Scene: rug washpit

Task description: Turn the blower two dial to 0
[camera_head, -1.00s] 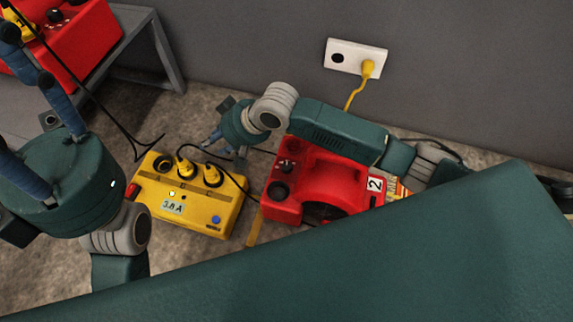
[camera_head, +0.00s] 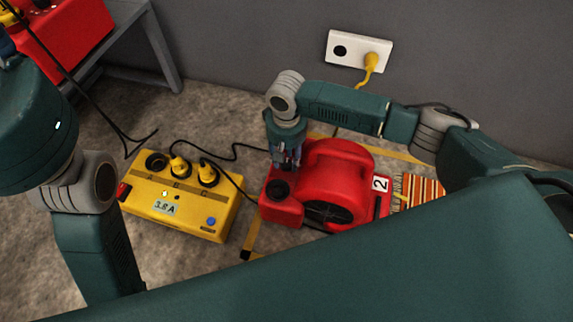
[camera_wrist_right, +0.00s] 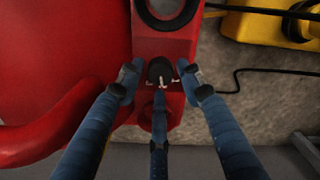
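Blower two (camera_head: 338,172) is the red machine with a "2" label, on the floor right of the yellow power box. Its black dial (camera_wrist_right: 160,70) sits on the red panel in the right wrist view, with small white marks around it; its setting cannot be read. My right gripper (camera_head: 287,162) points down over the panel and hides the dial in the head view. In the wrist view the right gripper's (camera_wrist_right: 162,86) three blue fingers are spread around the dial's near side, apart and holding nothing; contact is unclear. My left gripper (camera_head: 6,45) barely shows at the left edge.
The yellow power box (camera_head: 180,205) shows "3.8 A" and has plugs with black cables. A wall outlet (camera_head: 358,51) holds a yellow plug. Another red machine (camera_head: 62,45) stands on a grey table (camera_head: 160,45) at upper left. An orange striped rug (camera_head: 425,190) lies right of the blower.

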